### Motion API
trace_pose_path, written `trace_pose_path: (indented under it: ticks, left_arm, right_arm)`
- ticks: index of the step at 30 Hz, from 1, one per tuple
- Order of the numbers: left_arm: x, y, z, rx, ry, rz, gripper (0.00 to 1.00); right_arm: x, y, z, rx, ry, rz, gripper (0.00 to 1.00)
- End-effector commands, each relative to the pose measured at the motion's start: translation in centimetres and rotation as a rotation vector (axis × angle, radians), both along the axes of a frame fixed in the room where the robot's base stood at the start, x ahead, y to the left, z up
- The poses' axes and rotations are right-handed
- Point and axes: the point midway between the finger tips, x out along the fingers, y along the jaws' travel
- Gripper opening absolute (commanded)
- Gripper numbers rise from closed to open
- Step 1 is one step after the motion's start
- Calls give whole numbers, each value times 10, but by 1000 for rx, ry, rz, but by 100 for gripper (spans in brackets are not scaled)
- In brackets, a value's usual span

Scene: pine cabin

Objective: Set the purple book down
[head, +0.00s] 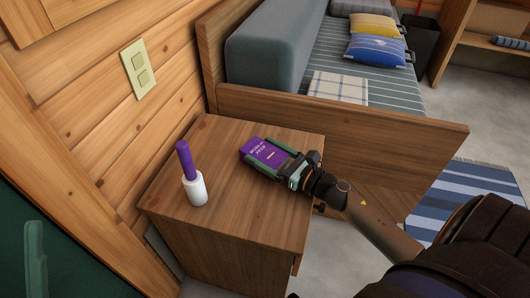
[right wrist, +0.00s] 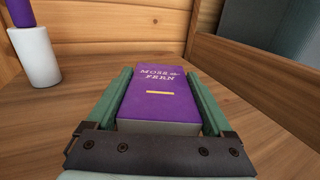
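The purple book (head: 266,151), with pale lettering on its cover, is at the top of the wooden cabinet (head: 225,215), cover facing up. My right gripper (head: 277,157) has its green fingers along the two long sides of the book. In the right wrist view the book (right wrist: 160,95) lies between the fingers, which look closed against its sides. I cannot tell whether its underside touches the wood. My left gripper is not clearly seen.
A white cylinder (head: 194,189) with a purple upper part (head: 185,159) stands on the cabinet left of the book. The bed's wooden side board (head: 340,130) rises behind the cabinet. Bare wood (head: 245,205) lies in front of the book. A wood wall with a switch plate (head: 139,69) borders the left.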

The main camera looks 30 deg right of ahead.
Motion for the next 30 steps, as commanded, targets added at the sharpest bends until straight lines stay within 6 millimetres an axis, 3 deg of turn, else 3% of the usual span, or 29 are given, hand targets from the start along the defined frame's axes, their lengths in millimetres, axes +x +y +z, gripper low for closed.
trace_pose_path:
  ticks: [3, 14, 30]
  left_arm:
    - [0, 0, 0, 0, 0, 0, 50]
    - [0, 1, 6, -7, 0, 1, 50]
    - [0, 2, 10, -15, -2, 1, 50]
  right_arm:
    - [0, 0, 0, 0, 1, 0, 99]
    - [-2, 0, 4, 0, 2, 0, 100]
    - [-93, -30, 3, 0, 3, -2, 100]
